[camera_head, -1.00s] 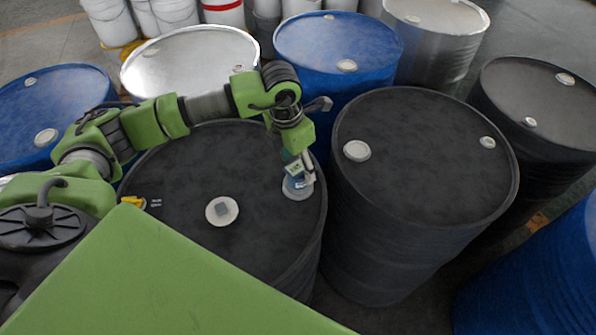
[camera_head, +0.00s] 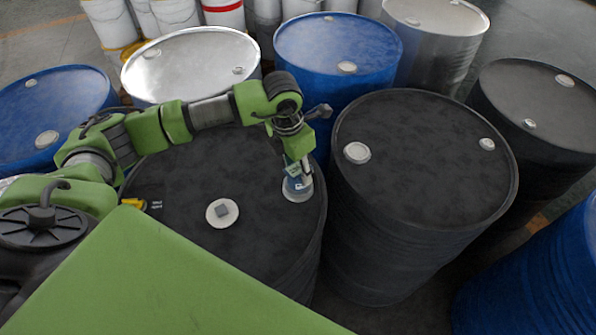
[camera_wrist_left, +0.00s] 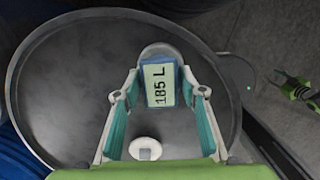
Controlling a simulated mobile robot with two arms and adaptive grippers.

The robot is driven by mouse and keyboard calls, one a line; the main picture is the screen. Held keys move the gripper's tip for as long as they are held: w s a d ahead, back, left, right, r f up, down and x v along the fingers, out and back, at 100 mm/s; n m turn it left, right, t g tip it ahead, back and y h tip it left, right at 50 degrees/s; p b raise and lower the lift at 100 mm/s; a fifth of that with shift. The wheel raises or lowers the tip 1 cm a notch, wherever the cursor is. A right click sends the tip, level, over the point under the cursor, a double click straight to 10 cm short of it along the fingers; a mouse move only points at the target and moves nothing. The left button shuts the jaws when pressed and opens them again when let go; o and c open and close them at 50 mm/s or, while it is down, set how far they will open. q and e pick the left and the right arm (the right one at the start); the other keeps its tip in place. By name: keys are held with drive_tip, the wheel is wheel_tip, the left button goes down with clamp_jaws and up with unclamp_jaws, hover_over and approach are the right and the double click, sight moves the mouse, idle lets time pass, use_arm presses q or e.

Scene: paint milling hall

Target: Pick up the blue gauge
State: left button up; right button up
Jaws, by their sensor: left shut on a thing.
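The blue gauge (camera_wrist_left: 160,82) is a small box with a pale face reading "185 L" in the left wrist view. It also shows in the head view (camera_head: 294,189), at a round pale cap near the right rim of the black drum (camera_head: 180,240). My left gripper (camera_head: 299,174) reaches down over it from above. In the left wrist view the gripper's two teal-lined fingers (camera_wrist_left: 160,95) stand on either side of the gauge, shut on it. I cannot tell whether the gauge still touches the drum top.
Another pale cap (camera_head: 222,211) with a grey square sits on the same drum lid. A second black drum (camera_head: 425,150) stands close on the right. Blue drums (camera_head: 335,45) and a silver drum (camera_head: 190,65) stand behind, with white buckets (camera_head: 175,12) farther back.

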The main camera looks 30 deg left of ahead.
use_arm(q)
drive_tip(key=shift+r+b, duration=0.6)
drive_tip(key=shift+r, duration=0.05)
drive_tip(key=s+d+r+b, duration=0.3)
drive_tip(key=s+r+b, duration=0.2)
drive_tip(key=s+r, duration=0.7)
wheel_tip(320, 180, up, 10)
drive_tip(key=s+p, duration=0.1)
drive_tip(key=p, duration=0.6)
drive_tip(key=shift+s+r, duration=0.25)
drive_tip(key=shift+s, duration=0.15)
